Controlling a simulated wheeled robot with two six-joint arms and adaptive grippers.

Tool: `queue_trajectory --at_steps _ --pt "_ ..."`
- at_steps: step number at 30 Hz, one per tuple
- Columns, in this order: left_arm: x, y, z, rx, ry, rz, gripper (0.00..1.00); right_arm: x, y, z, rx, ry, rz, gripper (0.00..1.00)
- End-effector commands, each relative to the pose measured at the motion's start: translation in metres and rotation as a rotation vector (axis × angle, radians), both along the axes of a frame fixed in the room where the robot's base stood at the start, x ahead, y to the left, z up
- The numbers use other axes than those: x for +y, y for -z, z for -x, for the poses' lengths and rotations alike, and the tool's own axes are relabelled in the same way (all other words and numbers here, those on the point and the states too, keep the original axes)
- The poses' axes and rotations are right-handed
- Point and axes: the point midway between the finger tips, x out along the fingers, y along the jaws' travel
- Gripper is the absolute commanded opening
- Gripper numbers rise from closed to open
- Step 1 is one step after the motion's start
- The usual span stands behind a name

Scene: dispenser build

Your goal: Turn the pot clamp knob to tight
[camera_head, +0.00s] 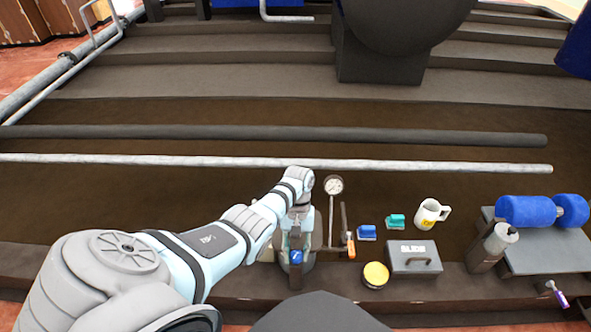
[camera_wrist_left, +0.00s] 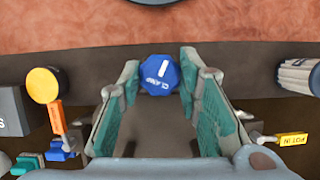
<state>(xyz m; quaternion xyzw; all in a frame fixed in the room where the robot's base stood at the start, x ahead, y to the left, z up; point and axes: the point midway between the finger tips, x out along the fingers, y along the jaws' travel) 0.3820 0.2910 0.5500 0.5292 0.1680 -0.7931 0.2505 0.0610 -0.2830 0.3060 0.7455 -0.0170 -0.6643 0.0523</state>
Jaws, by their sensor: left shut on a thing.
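The pot clamp knob (camera_head: 296,257) is blue and sits on the front of the dispenser (camera_head: 309,262). In the left wrist view the knob (camera_wrist_left: 158,76) is faceted, reads CLAMP upside down, and has a white pointer mark tilted slightly off upright. My left gripper (camera_head: 297,239) reaches down over the dispenser. In the left wrist view its fingers (camera_wrist_left: 159,69) stand on both sides of the knob and are shut on it. The arm and gripper hide much of the dispenser. My right gripper is not in view.
A gauge (camera_head: 333,185) and an orange-handled lever (camera_head: 351,246) stand just right of the gripper. A yellow POT IN tag (camera_wrist_left: 293,139) is near the right finger.

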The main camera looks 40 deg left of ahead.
Motion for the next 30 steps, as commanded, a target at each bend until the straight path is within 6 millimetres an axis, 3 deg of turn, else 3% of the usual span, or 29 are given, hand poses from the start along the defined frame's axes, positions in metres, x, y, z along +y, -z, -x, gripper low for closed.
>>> queue_trajectory --at_steps 9,10,13,23,30 --pt "0.0 0.0 -0.001 -0.001 0.051 0.0 0.03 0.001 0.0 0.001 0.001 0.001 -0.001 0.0" --pt "0.0 0.0 -0.001 -0.001 0.051 0.0 0.36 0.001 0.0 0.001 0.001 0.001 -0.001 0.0" --pt "0.0 0.0 -0.001 -0.001 0.051 0.0 0.51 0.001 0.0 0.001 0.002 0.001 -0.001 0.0" --pt "0.001 -0.003 -0.002 -0.003 0.049 -0.001 0.51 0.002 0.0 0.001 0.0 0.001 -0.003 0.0" --pt "0.011 -0.047 -0.018 -0.005 0.049 -0.001 0.51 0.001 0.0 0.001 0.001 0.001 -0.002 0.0"
